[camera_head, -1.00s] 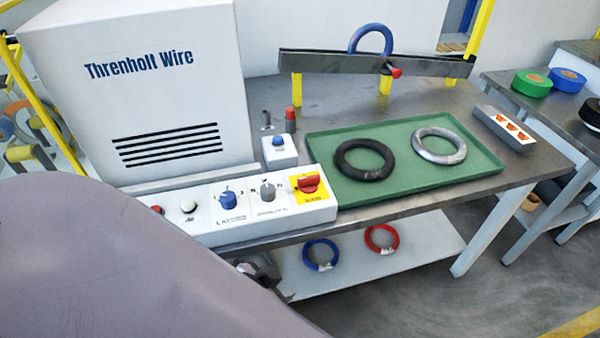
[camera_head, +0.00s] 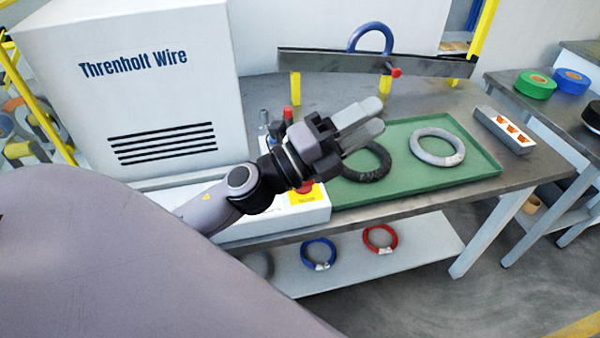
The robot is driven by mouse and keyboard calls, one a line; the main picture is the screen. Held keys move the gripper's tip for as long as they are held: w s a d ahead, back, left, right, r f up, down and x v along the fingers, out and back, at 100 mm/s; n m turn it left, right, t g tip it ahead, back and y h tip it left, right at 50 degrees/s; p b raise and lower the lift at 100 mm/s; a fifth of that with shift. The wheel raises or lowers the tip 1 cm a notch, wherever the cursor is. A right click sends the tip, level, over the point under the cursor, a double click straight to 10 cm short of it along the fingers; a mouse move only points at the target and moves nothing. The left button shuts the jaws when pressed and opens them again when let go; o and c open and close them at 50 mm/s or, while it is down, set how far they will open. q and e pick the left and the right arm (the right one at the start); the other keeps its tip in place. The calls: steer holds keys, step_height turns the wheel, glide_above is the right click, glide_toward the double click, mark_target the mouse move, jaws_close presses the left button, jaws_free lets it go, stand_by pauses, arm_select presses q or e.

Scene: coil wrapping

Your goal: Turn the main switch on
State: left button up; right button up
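The main switch is on the yellow plate (camera_head: 303,198) at the right end of the white control panel (camera_head: 270,224). Only the lower edge of its red handle (camera_head: 305,188) shows, so its position cannot be read. My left gripper (camera_head: 377,115) is in front of and above the panel's right end, hiding most of the switch. Its two grey fingers point up and right over the black ring (camera_head: 376,176), with nothing seen between them; how far apart they are is unclear. My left arm covers the panel's other knobs. My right gripper is not in view.
A green tray (camera_head: 482,178) holds the black ring and a silver ring (camera_head: 437,147). The white Threnholt Wire machine (camera_head: 150,90) stands behind the panel. A small post with a red cap (camera_head: 288,113) stands behind the gripper. Blue (camera_head: 318,252) and red (camera_head: 380,238) rings lie on the lower shelf.

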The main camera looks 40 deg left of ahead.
arm_select(q)
step_height(320, 180, down, 8)
steer(key=d+m+g, duration=0.1)
steer(key=m+g, duration=1.2)
steer(key=m, duration=0.4)
steer(key=a+f+m+g+y, duration=0.1)
steer(key=a+f+y, duration=0.2)
steer(key=a+y, duration=0.35)
steer(key=a+f+g+y, duration=0.1)
steer(key=a+f+y, duration=0.2)
steer(key=a, duration=0.6)
steer(key=p+x, duration=0.1)
steer(key=x, duration=0.5)
steer(key=shift+w+d+f, duration=0.1)
steer(key=shift+w+f, duration=0.2)
jaws_close()
